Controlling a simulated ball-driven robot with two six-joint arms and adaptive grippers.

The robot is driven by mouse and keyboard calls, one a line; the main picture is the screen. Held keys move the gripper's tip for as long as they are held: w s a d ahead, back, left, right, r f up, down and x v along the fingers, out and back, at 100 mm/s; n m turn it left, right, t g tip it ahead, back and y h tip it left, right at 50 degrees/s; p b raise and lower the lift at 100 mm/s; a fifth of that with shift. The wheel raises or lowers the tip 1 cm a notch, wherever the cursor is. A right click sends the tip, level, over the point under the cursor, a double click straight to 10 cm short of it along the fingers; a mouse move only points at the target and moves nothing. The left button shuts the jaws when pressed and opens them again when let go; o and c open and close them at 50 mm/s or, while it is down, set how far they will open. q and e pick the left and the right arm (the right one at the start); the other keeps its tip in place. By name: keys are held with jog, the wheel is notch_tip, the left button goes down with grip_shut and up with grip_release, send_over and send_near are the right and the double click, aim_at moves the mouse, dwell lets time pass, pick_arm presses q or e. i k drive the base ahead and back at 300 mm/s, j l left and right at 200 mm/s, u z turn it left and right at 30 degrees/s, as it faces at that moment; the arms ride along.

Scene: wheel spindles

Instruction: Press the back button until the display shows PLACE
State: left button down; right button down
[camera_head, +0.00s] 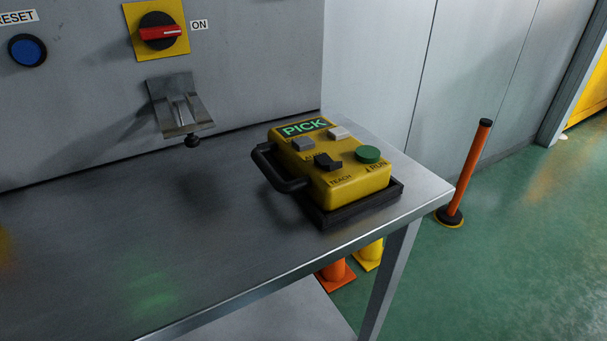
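A yellow control box (355,190) sits in a black tray (362,210) near the right end of a metal table. Its display (305,128) reads PICK in green letters. Below the display are two grey buttons, a left one (303,144) and a right one (339,132); I cannot read which is the back button. A black switch (327,161) sits near the word TEACH, and a green button (368,154) is by the word RUN. A black handle (277,170) is on the box's left side. Neither of my grippers is in view.
The metal table (200,240) is clear left of the box. Behind it, a grey panel carries a red rotary switch (160,32), a blue button (27,50) and a metal bracket (180,104). An orange post (472,165) stands on the green floor to the right.

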aim_at(301, 144)
jog(key=u, duration=0.4)
jog(key=i+l+u, duration=0.1)
jog(key=l+u, duration=1)
jog(key=l, duration=0.5)
jog(key=k+l+u, duration=0.1)
jog(key=l, duration=1.1)
jog(key=k+u, duration=0.05)
